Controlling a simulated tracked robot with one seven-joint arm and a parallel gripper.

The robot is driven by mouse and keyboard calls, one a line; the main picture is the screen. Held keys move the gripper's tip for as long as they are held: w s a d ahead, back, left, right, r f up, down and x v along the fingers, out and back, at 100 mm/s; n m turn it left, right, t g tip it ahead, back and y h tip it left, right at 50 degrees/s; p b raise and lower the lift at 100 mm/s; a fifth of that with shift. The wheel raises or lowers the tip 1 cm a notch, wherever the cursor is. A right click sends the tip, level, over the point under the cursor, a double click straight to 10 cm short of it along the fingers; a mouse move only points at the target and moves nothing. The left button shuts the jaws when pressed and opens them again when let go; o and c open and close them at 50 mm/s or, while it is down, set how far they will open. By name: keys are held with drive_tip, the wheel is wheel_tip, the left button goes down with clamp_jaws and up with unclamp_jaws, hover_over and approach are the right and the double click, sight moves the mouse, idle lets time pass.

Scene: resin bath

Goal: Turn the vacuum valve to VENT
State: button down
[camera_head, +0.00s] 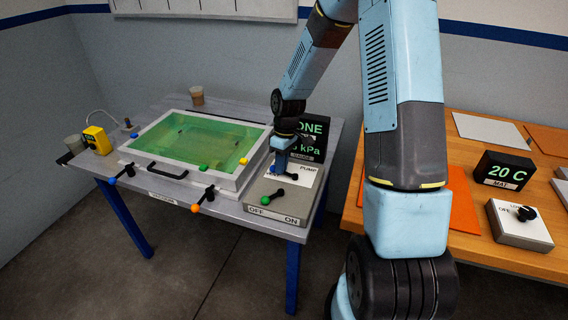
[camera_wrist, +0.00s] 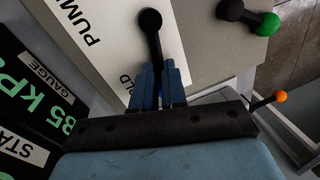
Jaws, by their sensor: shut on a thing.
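The vacuum valve is a black lever (camera_wrist: 152,38) on a white label plate on top of a grey box (camera_head: 274,212). PUMP shows at one end of the plate, and a partly covered word ending in LD shows beside the fingers. My gripper (camera_wrist: 159,84) is shut on the lever's outer end; the fingers hide that end. The lever's round black hub (camera_head: 292,176) is clear of the fingers. From the hub the lever runs to the side of the partly covered word. I cannot see the word VENT.
A green-knobbed lever (camera_head: 266,200) stands on the same box by OFF and ON. A black gauge (camera_head: 312,127) stands behind, partly hidden. Left is a bath (camera_head: 196,140) of green liquid with knobbed clamps. An orange-knobbed clamp (camera_wrist: 280,96) is near my gripper.

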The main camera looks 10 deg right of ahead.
drive_tip(key=shift+s+a+n, duration=0.25)
drive_tip(key=shift+s+n, duration=0.05)
drive_tip(key=shift+n, duration=0.6)
drive_tip(key=c, duration=1.2)
unclamp_jaws()
drive_tip(key=shift+o, duration=0.2)
wheel_tip(320, 180, up, 13)
drive_tip(key=w+d, duration=0.1)
drive_tip(key=w, duration=0.1)
drive_tip(key=shift+w+d+r, duration=0.15)
drive_tip(key=shift+d+r, duration=0.05)
